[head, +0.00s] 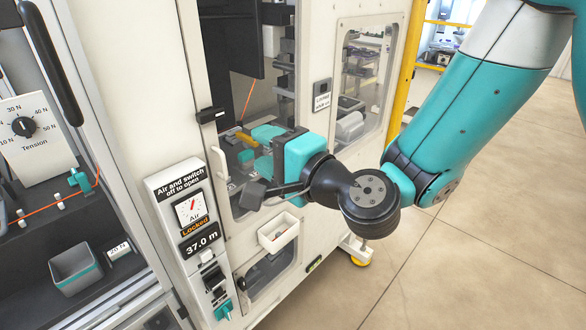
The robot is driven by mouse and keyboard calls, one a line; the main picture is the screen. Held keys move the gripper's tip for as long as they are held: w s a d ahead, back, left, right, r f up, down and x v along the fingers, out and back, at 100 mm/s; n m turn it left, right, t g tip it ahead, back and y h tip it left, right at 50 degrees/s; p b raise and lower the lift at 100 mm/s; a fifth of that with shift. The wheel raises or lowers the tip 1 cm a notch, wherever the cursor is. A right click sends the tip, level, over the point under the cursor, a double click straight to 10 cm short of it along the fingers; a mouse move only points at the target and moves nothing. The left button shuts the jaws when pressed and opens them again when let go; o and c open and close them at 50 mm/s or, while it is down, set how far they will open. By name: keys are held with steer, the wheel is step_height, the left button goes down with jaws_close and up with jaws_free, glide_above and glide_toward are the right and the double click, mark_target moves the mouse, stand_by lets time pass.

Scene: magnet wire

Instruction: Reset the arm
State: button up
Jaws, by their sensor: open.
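My gripper (266,170) is in the middle of the head view, at the end of my teal and black arm. Its two dark fingers are apart, and I see nothing held between them. It is in front of the white machine's window (262,135); I cannot tell whether it touches the panel. The arm comes in from the upper right and bends at a black wrist joint. The gripper hides part of the window and the parts behind it.
A control panel (188,235) reading "Locked" and "37.0 m" is left of my gripper. A small white bin (278,233) is below it. A tension dial (24,126) and grey tray (76,270) are at the left. Open tiled floor (470,260) lies at the right.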

steer(key=shift+s+d, duration=0.25)
steer(key=shift+d, duration=0.15)
steer(key=shift+d, duration=0.1)
steer(key=s+n+g+b, duration=0.1)
steer(key=s+n+g, duration=0.7)
steer(key=n, duration=0.3)
steer(key=s+d+f+n+g+h, duration=0.1)
steer(key=s+d+h, duration=0.3)
steer(key=d, duration=0.4)
steer(key=s+d+f+n+g+h+b, duration=0.1)
steer(key=s+d+f+n+g+h, duration=0.1)
steer(key=s+d+n+g+h, duration=0.2)
steer(key=s+d, duration=0.3)
steer(key=shift+d, duration=0.35)
